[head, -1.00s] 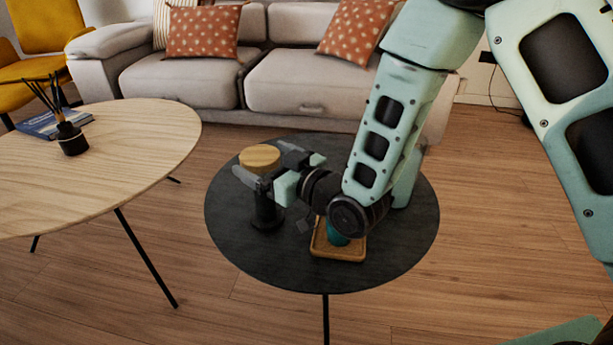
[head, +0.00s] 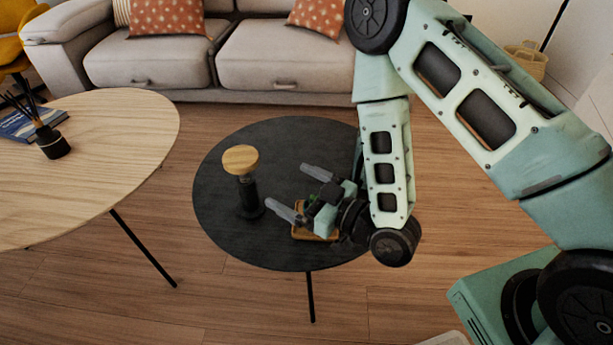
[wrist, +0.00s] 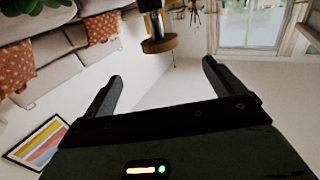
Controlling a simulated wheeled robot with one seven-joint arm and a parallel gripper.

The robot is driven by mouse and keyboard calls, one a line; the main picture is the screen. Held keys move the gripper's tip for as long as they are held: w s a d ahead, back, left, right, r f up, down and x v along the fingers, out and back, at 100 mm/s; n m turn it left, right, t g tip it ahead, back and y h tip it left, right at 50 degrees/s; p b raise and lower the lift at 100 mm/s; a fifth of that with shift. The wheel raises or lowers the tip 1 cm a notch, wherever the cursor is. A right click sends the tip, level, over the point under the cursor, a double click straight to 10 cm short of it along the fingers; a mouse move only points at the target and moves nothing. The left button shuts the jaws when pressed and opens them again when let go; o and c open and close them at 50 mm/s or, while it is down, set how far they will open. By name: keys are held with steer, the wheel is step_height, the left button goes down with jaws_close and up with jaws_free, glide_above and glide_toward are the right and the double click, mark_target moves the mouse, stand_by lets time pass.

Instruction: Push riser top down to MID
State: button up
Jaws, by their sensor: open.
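The riser (head: 248,190) stands upright on the black round table, with a dark post and base. Its round, light wooden top (head: 240,159) sits above the post with nothing on it. My gripper (head: 302,192) is open and empty, to the right of the riser and apart from it, its fingers pointing toward the riser's side. In the wrist view, which is upside down, the wooden top (wrist: 160,45) shows ahead, beyond and between the two open fingers. I see no marking for MID on the post.
A wooden tray (head: 302,235) lies partly hidden under my gripper. A larger wooden table (head: 100,150) with a reed diffuser (head: 52,143) stands at the left. A sofa (head: 270,60) is behind.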

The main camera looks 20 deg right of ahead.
steer(key=shift+p+v, duration=0.9)
steer(key=shift+v, duration=0.25)
steer(key=shift+w, duration=0.1)
steer(key=a+n+g+h, duration=0.2)
steer(key=a+n+g, duration=0.25)
steer(key=g, duration=0.25)
steer(key=s+d+r+m+g+h+p, duration=0.1)
steer(key=s+d+r+m+g+h, duration=0.2)
steer(key=s+r, duration=0.55)
steer(key=s+d+r+m+g+h, duration=0.2)
steer(key=s+d+r+g+h, duration=0.2)
steer(key=s+r+h, duration=0.35)
step_height(320, 180, up, 29)
steer(key=s+y+p, duration=0.1)
steer(key=p, duration=2.8)
steer(key=shift+s+y, duration=0.25)
steer(key=shift+y, duration=0.1)
